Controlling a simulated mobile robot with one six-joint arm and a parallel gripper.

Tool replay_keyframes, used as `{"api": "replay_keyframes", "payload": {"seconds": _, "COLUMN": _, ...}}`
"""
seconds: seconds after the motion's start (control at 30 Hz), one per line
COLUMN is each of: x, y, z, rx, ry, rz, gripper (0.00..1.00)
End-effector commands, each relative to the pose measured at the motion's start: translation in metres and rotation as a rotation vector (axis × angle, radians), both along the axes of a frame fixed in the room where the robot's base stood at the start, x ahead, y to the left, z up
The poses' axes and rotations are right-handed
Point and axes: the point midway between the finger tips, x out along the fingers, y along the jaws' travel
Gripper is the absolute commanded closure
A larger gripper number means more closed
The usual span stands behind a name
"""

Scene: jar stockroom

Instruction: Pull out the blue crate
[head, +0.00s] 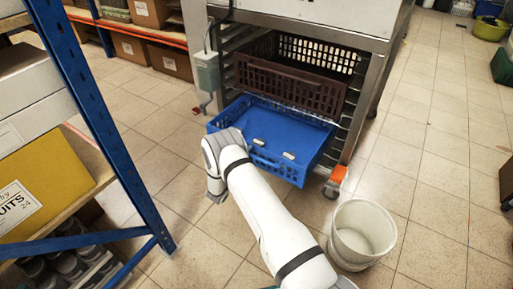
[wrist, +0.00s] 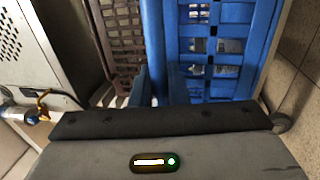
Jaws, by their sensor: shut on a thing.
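The blue crate (head: 285,128) juts out of the lower part of a metal rack, below a brown crate (head: 290,88). Its front wall faces my arm. My gripper sits at the blue crate's front left, largely hidden behind my own wrist in the head view. In the wrist view, my gripper (wrist: 162,85) has its fingers shut on the blue crate (wrist: 215,45), at its edge. The exact grip spot is partly hidden by the gripper body. The brown crate also shows in the wrist view (wrist: 124,40).
A white bucket (head: 362,234) stands on the floor right of the crate, near the rack's orange-braked caster (head: 336,178). A blue-framed shelf (head: 100,115) with boxes stands close on the left. A grey-green box (head: 207,72) hangs on the rack's left side. Tiled floor lies open between.

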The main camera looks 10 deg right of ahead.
Motion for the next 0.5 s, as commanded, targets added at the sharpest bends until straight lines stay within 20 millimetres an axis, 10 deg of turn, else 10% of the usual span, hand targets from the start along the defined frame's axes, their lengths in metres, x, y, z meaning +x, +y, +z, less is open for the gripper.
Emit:
{"api": "replay_keyframes", "payload": {"seconds": 0.43, "x": 0.0006, "y": 0.0052, "z": 0.0005, "rx": 0.004, "ry": -0.002, "rz": 0.013, "gripper": 1.00}}
{"api": "replay_keyframes", "payload": {"seconds": 0.5, "x": 0.0005, "y": 0.0047, "z": 0.0005, "rx": 0.003, "ry": -0.003, "rz": 0.011, "gripper": 0.82}}
